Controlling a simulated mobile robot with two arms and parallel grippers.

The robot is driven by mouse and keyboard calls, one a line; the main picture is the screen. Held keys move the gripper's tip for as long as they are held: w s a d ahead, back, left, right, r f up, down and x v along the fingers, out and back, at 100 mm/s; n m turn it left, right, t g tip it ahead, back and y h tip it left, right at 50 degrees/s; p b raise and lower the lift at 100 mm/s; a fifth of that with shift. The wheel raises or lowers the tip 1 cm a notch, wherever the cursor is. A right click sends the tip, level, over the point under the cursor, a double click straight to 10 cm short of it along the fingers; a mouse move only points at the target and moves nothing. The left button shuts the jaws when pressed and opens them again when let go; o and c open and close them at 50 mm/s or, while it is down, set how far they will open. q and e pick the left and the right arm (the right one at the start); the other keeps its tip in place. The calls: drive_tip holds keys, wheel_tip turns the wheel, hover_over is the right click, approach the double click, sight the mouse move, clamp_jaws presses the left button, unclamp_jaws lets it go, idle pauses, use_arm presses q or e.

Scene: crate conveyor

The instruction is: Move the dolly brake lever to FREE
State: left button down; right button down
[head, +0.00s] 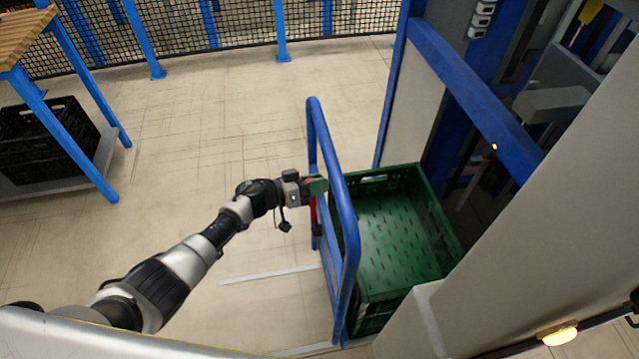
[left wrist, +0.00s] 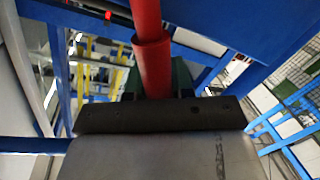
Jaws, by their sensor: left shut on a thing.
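The dolly's blue handle frame (head: 344,215) stands in the middle of the head view. A red brake lever (head: 313,215) hangs by its near side, partly hidden by my gripper. My left gripper (head: 318,186) is at the upper part of the lever, shut on it. In the left wrist view the red lever (left wrist: 151,52) runs between the two green fingers of my left gripper (left wrist: 157,78). Any FREE marking cannot be made out. My right gripper is not in view.
A green crate (head: 433,212) stands just right of the handle frame, empty. Grey panels and a blue machine frame (head: 470,85) close off the right. A black crate (head: 45,140) sits under a bench at the far left. The floor (head: 215,120) between is clear.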

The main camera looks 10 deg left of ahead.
use_arm(q)
drive_tip(key=shift+w+a+f+n, duration=0.2)
drive_tip(key=shift+w+f+n, duration=0.2)
drive_tip(key=shift+w+n, duration=0.15)
drive_tip(key=c, duration=1)
unclamp_jaws()
drive_tip(key=shift+o, duration=0.2)
drive_tip(key=p+v, duration=0.1)
drive_tip(key=v, duration=0.9)
drive_tip(key=shift+a, duration=0.4)
drive_tip(key=shift+s, duration=0.15)
drive_tip(key=shift+c, duration=0.4)
